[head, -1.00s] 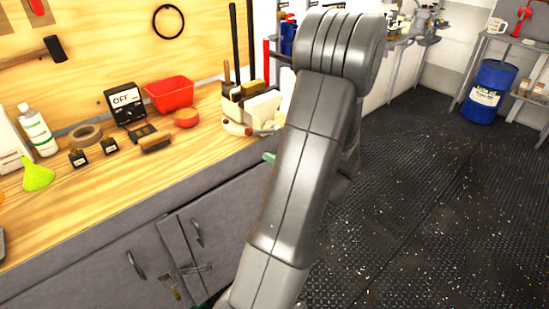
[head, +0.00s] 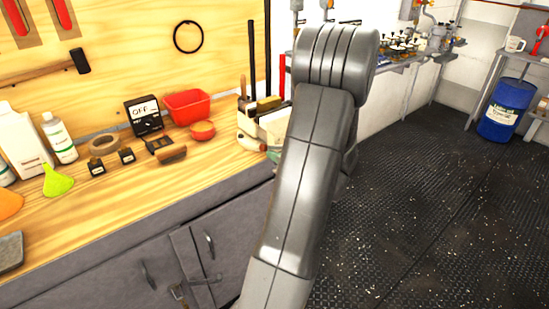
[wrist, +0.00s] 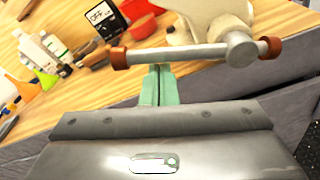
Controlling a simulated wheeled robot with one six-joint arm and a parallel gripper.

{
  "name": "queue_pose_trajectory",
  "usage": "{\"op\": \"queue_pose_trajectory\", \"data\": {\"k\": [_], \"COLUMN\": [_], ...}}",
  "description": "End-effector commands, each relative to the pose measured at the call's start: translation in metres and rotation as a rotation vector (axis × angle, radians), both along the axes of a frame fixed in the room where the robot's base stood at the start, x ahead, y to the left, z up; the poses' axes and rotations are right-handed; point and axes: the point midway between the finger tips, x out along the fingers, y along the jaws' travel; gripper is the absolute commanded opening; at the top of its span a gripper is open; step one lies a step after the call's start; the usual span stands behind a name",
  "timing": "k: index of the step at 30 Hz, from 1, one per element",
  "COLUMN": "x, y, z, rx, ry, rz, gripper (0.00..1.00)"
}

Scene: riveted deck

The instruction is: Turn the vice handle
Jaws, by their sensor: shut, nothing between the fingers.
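The vice handle (wrist: 185,54) is a grey bar with orange-brown end caps, lying nearly level across the upper wrist view. It passes through a round metal hub (wrist: 240,48) in front of the cream vice body (wrist: 212,14). In the head view the vice (head: 248,128) sits at the bench's right end, partly hidden by my arm. My gripper (wrist: 156,68) has green fingers, closed together and empty. Their tips appear just below the bar, left of the hub. I cannot tell whether they touch it.
The wooden bench (head: 110,205) carries a red bin (head: 188,106), a meter reading OFF (head: 143,115), bottles (head: 60,140) and a green funnel (head: 57,181). Grey cabinets (head: 130,262) stand below. The dark floor (head: 420,220) is open to the right, with a blue drum (head: 505,108) beyond.

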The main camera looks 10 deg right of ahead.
Motion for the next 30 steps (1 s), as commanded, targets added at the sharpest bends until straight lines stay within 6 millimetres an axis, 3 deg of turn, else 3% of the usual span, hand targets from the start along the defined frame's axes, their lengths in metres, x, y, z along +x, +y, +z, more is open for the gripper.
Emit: {"op": "queue_pose_trajectory", "data": {"k": [16,30], "x": [0.003,0.004], "y": [-0.005,-0.005], "z": [0.023,0.020], "rx": [0.118,0.118], "ry": [0.074,0.072], "rz": [-0.001,-0.001], "gripper": [0.00,0.00]}}
